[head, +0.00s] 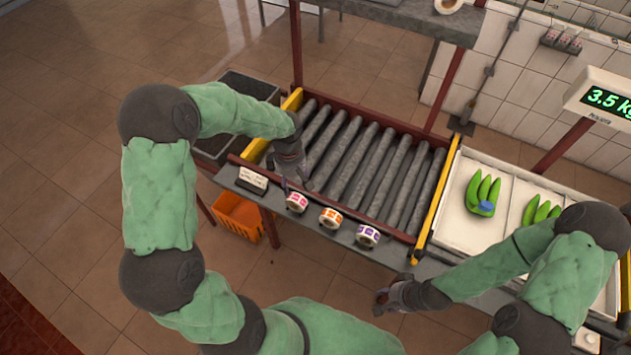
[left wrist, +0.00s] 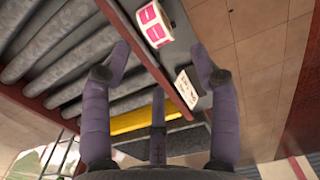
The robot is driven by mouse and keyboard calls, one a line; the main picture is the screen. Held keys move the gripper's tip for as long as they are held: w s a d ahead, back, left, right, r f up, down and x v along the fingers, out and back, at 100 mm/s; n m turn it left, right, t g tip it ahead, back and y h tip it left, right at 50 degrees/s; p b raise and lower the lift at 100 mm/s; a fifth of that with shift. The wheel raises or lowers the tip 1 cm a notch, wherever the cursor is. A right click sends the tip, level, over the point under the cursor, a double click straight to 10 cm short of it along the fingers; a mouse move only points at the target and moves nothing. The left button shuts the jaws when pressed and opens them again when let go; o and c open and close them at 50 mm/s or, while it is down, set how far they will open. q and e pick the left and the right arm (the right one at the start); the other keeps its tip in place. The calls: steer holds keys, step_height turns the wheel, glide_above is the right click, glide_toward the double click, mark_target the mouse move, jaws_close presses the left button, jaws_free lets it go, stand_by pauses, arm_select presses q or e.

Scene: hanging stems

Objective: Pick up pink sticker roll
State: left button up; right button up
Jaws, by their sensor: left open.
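The pink sticker roll (head: 297,202) stands on the grey ledge in front of the roller conveyor, leftmost of three rolls. It also shows at the top of the left wrist view (left wrist: 154,24), beyond and between my spread fingers. My left gripper (head: 294,187) is open and empty, just above and behind the pink roll, apart from it. In the left wrist view its fingers (left wrist: 160,60) are wide apart. An orange roll (head: 331,218) and a purple roll (head: 368,235) stand to the right. My right gripper (head: 380,302) is in front of the ledge, away from the rolls, with its fingers apart.
A small white card (head: 253,180) stands on the ledge left of the rolls; it shows in the left wrist view (left wrist: 187,88). The roller conveyor (head: 365,165) lies behind. Green bananas lie in a white tray (head: 448,225) at right. An orange crate (head: 238,217) is below the ledge.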

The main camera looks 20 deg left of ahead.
arm_select(q)
glide_above(296, 197)
steer(key=f, duration=0.3)
steer(key=shift+s+f, duration=0.3)
steer(key=shift+f, duration=0.05)
steer(key=shift+w+f, duration=0.15)
steer(key=shift+f, duration=1.4)
steer(key=shift+w+f, duration=0.1)
steer(key=shift+f, duration=1.45)
steer(key=shift+c, duration=0.3)
steer(key=c, duration=1)
